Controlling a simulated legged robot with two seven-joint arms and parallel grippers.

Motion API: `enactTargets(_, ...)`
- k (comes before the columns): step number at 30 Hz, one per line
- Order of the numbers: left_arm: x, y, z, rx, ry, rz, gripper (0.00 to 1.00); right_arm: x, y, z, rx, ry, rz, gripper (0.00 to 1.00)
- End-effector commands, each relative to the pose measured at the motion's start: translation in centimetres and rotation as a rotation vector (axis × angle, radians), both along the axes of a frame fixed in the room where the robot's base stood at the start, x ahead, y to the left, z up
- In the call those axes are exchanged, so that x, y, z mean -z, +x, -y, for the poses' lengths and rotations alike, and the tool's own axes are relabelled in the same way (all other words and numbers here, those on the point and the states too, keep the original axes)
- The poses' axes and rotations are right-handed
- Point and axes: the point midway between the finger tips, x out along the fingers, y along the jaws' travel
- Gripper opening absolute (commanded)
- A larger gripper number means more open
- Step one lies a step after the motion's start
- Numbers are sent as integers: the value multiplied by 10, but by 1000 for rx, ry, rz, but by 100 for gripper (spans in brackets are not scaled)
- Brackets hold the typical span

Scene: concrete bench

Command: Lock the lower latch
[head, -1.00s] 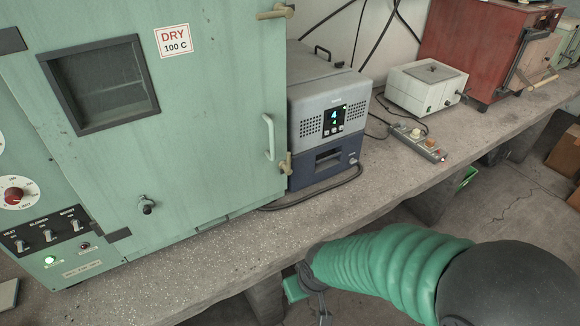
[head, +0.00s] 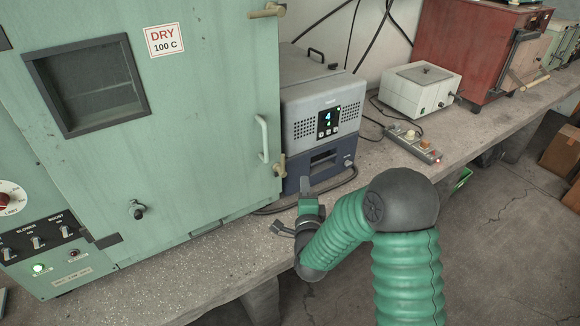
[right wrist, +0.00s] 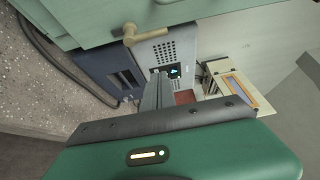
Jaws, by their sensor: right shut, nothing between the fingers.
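The lower latch (head: 279,166), a small brass-coloured lever, sits at the lower right edge of the green oven's door. It looks roughly upright, not across the door like the upper latch (head: 267,11). In the right wrist view the lower latch (right wrist: 148,33) shows near the top, its bar sideways in that picture. My right gripper (head: 305,185) is shut and empty, just right of and below the lower latch, apart from it. Its dark fingers (right wrist: 157,90) also show in the right wrist view. My left gripper is not in view.
The green oven door (head: 200,110) has a pale handle (head: 263,138) just above the lower latch. A grey and blue unit (head: 322,125) stands close on the right, with a dark cable (head: 340,184) before it. The concrete bench top (head: 190,262) is clear in front.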

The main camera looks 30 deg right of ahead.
Motion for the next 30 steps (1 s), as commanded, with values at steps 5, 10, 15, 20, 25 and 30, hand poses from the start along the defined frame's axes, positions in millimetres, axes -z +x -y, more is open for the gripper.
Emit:
enactTargets(5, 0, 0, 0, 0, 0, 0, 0, 0, 1, 0, -1, -1, -2, 0)
enactTargets(10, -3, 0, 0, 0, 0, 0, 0, -1, 16, 8, 0, -1, -2, 0)
enactTargets(15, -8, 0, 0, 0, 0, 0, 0, -2, 48, 24, 0, -3, -1, 0)
enactTargets(20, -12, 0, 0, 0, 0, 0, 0, -1, 80, 39, -1, -4, -2, 0)
enactTargets(25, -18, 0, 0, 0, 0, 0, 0, -1, 93, 22, -7, -2, -4, 0)
enactTargets(30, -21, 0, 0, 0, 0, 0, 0, -1, 95, 6, -4, -3, -3, 0)
